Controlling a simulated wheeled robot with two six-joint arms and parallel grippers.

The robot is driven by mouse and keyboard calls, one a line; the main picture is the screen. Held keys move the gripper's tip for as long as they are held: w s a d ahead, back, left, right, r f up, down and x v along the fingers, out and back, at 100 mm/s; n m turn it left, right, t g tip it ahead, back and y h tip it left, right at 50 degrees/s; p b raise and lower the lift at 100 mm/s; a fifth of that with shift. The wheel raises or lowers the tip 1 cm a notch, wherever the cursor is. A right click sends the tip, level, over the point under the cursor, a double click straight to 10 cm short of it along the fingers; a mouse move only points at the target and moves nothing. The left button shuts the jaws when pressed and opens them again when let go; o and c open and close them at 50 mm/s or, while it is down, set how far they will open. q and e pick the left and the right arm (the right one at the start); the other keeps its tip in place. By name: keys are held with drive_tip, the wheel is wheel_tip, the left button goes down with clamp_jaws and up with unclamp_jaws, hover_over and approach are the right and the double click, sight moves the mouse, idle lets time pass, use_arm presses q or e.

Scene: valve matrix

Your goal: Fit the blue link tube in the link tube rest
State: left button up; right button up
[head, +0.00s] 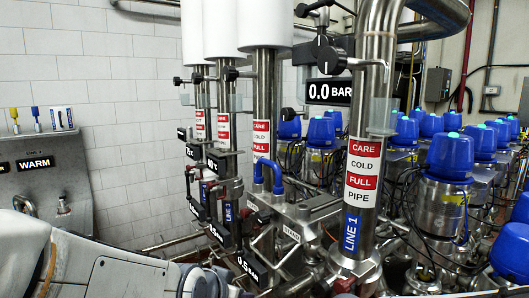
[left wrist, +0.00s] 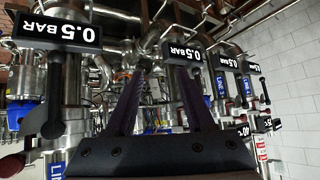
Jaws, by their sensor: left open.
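The blue link tube (head: 268,176) is a bent, U-shaped tube in the middle of the head view. It stands upright with its bend on top, at a steel block (head: 313,215) with small white labels. I cannot tell which part is the link tube rest. My left gripper (left wrist: 160,72) shows in the left wrist view as two dark fingers spread apart, with nothing held between them. In the head view its arm comes in at the lower left, and its fingertips cannot be made out. I cannot pick out the blue link tube in the left wrist view. My right gripper is not in view.
A thick steel LINE 1 pipe (head: 361,185) stands right of the tube, with a 0.0 BAR display (head: 329,91) near its top. Upright labelled pipes (head: 264,105) stand behind the tube. Blue-capped valves (head: 450,157) crowd the right. A wall panel (head: 38,163) is at the left.

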use_arm(q)
drive_tip(key=w+a+r+t+p, duration=0.2)
drive_tip(key=w+a+r+t, duration=0.15)
drive_tip(key=w+r, duration=0.5)
drive_tip(key=t+h, duration=0.3)
drive_tip(key=t, duration=0.2)
approach(257, 172)
drive_tip(key=shift+m, duration=0.5)
drive_tip(key=x, duration=0.1)
drive_tip(key=p+x, duration=0.1)
drive_tip(key=x, duration=0.1)
drive_tip(key=p+x, duration=0.1)
drive_tip(key=x, duration=0.1)
drive_tip(key=shift+d+r, duration=0.15)
drive_tip(key=shift+r, duration=0.15)
drive_tip(key=shift+w+d+f, duration=0.1)
drive_tip(key=shift+w+d, duration=0.05)
drive_tip(key=shift+w, duration=0.25)
drive_tip(key=p+x, duration=0.3)
drive_tip(key=x, duration=0.1)
drive_tip(key=shift+w+f+p, duration=0.2)
drive_tip(key=shift+w+p, duration=0.05)
drive_tip(key=shift+p, duration=0.1)
drive_tip(key=shift+w+d+f, duration=0.1)
drive_tip(key=shift+w, duration=0.2)
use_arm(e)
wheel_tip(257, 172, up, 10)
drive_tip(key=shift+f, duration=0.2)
use_arm(q)
clamp_jaws()
